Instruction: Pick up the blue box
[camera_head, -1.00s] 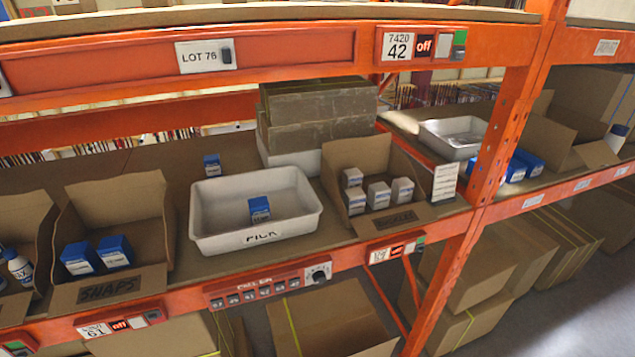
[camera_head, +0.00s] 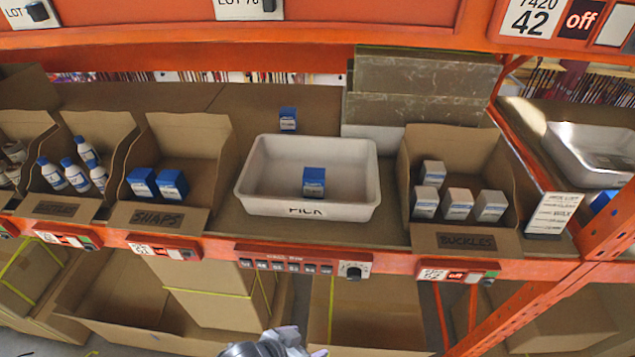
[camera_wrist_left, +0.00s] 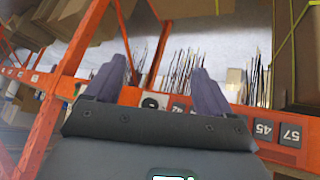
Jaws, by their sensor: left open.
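One blue box (camera_head: 314,182) with a white label stands upright inside the white PICK tray (camera_head: 256,208). Another small blue box (camera_head: 288,119) stands on the shelf behind the tray. Two more blue boxes (camera_head: 157,184) sit in the cardboard SNAPS bin (camera_head: 157,216) left of the tray. My left gripper (camera_head: 290,342) shows only in part at the bottom edge of the head view, in front of and below the shelf, well apart from the boxes. In the left wrist view its two fingers (camera_wrist_left: 155,85) are spread with nothing between them. My right gripper is out of view.
A bin of white bottles (camera_head: 75,177) stands left of SNAPS. The BUCKLES bin (camera_head: 466,242) with grey-white boxes stands right of the tray. An orange shelf beam (camera_head: 215,247) runs along the front, another overhead. An orange upright (camera_head: 608,225) stands at right.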

